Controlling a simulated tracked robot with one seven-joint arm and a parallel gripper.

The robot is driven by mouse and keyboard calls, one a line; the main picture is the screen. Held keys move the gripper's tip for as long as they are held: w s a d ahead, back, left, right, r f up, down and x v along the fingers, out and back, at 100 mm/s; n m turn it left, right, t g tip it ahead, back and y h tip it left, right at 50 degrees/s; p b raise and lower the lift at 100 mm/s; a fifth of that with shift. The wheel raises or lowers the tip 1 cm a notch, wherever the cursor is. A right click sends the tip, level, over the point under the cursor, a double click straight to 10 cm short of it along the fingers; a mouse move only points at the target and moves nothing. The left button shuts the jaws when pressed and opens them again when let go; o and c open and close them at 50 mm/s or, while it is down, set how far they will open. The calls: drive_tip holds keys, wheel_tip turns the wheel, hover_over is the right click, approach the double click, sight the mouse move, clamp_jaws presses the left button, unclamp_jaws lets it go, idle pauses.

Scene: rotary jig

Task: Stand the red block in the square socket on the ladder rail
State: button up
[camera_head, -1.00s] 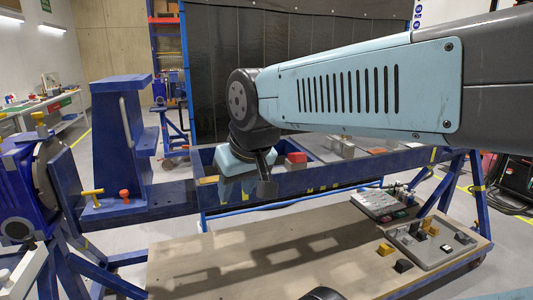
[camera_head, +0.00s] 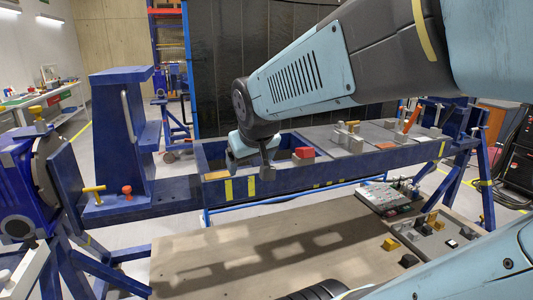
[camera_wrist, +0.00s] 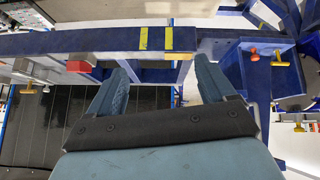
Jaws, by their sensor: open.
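The red block (camera_head: 304,153) rests on the blue ladder rail (camera_head: 285,180), right of my gripper in the head view. In the wrist view the red block (camera_wrist: 82,67) lies left of the fingers, apart from them. My gripper (camera_wrist: 162,66) is open, with nothing between its light-blue fingers. In the head view my gripper (camera_head: 243,150) is over the rail frame's left part, its fingertips partly hidden. A tan patch (camera_head: 215,176) shows on the rail to its left. I cannot make out the square socket for certain.
A blue upright bracket (camera_head: 118,130) stands at the left, with a yellow handle (camera_head: 93,189) and an orange knob (camera_head: 127,190) at its foot. Grey plates with clamps (camera_head: 360,138) fill the rail's right side. A wooden board (camera_head: 250,255) lies below with loose blocks.

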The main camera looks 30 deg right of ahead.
drive_tip(key=w+d+f+t+h, duration=0.2)
drive_tip(key=w+d+f, duration=0.1)
drive_tip(key=w+d, duration=0.6)
drive_tip(key=m+t, duration=0.2)
drive_tip(key=t, duration=0.6)
approach(311, 154)
drive_tip(key=shift+t, duration=0.3)
drive_tip(key=x, duration=0.8)
drive_tip(key=shift+w+f, duration=0.2)
drive_tip(key=shift+f, duration=0.05)
drive_tip(key=shift+a+r+x, duration=0.1)
drive_tip(key=shift+r+x, duration=0.05)
drive_tip(key=shift+x, duration=1.15)
drive_tip(key=shift+a+r+x, duration=0.15)
drive_tip(key=shift+r+x, duration=0.05)
drive_tip(key=shift+x, duration=1.15)
drive_tip(key=c, duration=1.4)
